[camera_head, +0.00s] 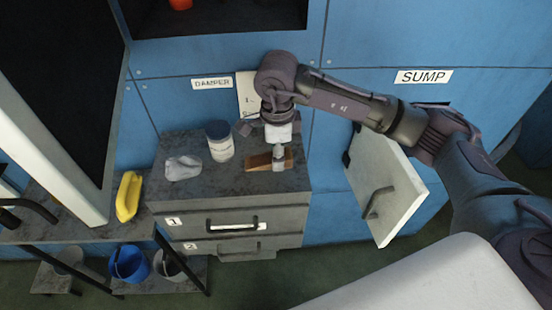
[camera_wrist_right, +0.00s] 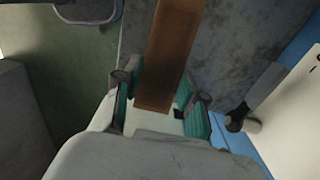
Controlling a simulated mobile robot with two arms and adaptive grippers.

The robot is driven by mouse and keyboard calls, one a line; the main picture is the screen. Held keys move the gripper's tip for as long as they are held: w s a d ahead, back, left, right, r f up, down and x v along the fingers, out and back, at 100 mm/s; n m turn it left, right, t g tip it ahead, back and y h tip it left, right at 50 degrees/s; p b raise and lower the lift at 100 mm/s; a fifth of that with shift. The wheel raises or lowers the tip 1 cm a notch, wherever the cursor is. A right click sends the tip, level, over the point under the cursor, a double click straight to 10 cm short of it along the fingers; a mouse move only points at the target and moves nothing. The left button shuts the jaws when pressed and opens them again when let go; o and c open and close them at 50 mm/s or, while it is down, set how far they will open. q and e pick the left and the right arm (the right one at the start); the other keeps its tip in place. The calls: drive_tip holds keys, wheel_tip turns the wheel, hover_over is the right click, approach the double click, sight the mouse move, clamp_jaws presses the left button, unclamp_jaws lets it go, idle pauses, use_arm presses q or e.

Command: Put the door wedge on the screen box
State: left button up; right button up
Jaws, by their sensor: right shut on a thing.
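The door wedge (camera_head: 259,162) is a brown wooden piece at the top of the grey drawer cabinet (camera_head: 215,187). My right gripper (camera_head: 279,152) reaches down from above and is shut on it. In the right wrist view the wedge (camera_wrist_right: 171,55) sits between the teal finger pads of the gripper (camera_wrist_right: 160,103). I cannot tell whether the wedge touches the cabinet top. A large dark panel with a pale frame (camera_head: 48,170) stands at the left and looks like the screen box, but I am not sure.
A grey lump (camera_head: 183,168) and a lidded jar (camera_head: 220,142) stand left of the wedge on the cabinet. A yellow object (camera_head: 128,196) lies on the left shelf, above a blue bucket (camera_head: 129,263). An open white door (camera_head: 385,190) is at the right.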

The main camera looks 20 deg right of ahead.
sight(277, 174)
wheel_tip(277, 174, down, 3)
drive_tip(key=shift+f+p, duration=0.1)
drive_tip(key=shift+p, duration=0.9)
drive_tip(key=shift+f, duration=0.55)
drive_tip(key=o, duration=0.7)
drive_tip(key=shift+f, duration=0.1)
drive_tip(key=shift+c, duration=0.2)
drive_tip(key=o, duration=0.5)
drive_tip(key=shift+c, duration=0.2)
